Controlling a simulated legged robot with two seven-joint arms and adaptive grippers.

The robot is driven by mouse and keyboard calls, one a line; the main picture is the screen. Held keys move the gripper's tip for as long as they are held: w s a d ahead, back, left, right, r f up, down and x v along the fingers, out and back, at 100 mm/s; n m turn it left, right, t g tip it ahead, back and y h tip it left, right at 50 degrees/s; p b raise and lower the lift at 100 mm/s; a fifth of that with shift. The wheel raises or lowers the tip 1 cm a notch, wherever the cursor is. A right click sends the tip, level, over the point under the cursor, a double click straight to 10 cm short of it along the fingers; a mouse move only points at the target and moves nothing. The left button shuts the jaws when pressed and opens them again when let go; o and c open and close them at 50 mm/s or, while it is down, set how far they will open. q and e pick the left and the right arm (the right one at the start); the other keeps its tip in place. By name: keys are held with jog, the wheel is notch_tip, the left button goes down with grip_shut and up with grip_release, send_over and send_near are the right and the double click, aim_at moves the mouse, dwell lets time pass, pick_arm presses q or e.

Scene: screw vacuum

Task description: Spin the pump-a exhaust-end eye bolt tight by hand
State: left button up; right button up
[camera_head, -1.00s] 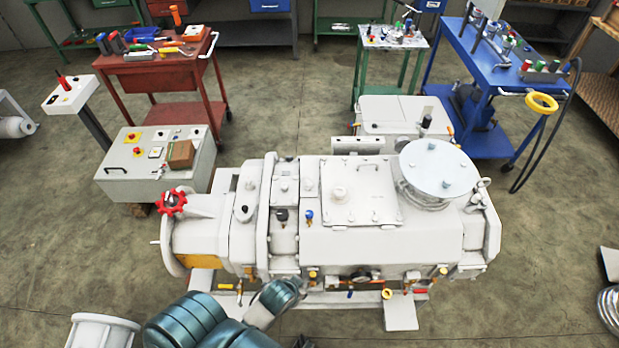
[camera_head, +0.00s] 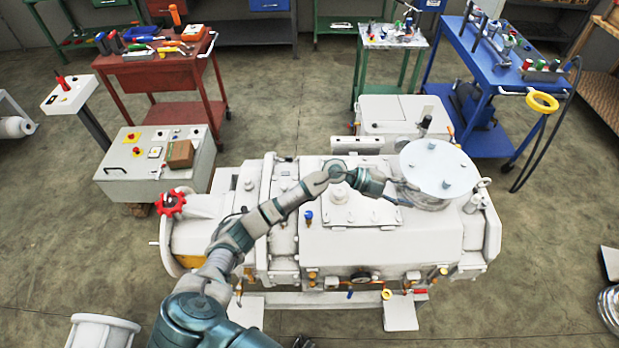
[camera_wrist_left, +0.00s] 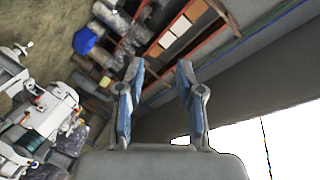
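The white vacuum pump (camera_head: 430,240) stands in the middle of the head view, with a round pale flange cover (camera_head: 440,168) on top at right. I cannot clearly make out the eye bolt in either view. My left arm reaches up from the bottom left across the pump. My left gripper (camera_head: 402,193) is over the pump top, just left of the flange cover. Its small dark fingers are hard to read there. In the left wrist view the two blue-grey fingers (camera_wrist_left: 160,95) stand apart with nothing between them. My right gripper is not clearly seen.
A red valve handwheel (camera_head: 170,203) is at the pump's left end. A control box (camera_head: 155,170) stands behind left. A red tool cart (camera_head: 150,75), a green-legged bench (camera_head: 393,38) and a blue cart (camera_head: 500,75) stand farther back.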

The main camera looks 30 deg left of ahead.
pick_arm(q)
jog(key=w+a+f+n+g+y, duration=0.15)
jog(key=a+y, duration=0.35)
jog(key=a, duration=0.6)
jog(key=w+a+n+g+y, duration=0.2)
jog(key=a+y, duration=0.4)
jog(key=a, duration=0.4)
jog(key=s+a+r+n+g+y, duration=0.15)
jog(key=a+r+n+y, duration=0.25)
jog(key=a, duration=0.8)
jog(key=f, duration=0.6)
jog(key=s+d+f, duration=0.1)
jog(key=f, duration=0.2)
jog(key=shift+p, duration=0.3)
jog(key=f, duration=0.7)
jog(key=shift+a+f, duration=0.3)
jog(key=shift+w+f, duration=0.1)
jog(key=shift+f, duration=0.15)
jog(key=shift+d, duration=0.2)
pick_arm(e)
jog(key=shift+a+r, duration=0.35)
jog(key=shift+r, duration=0.2)
pick_arm(q)
grip_shut()
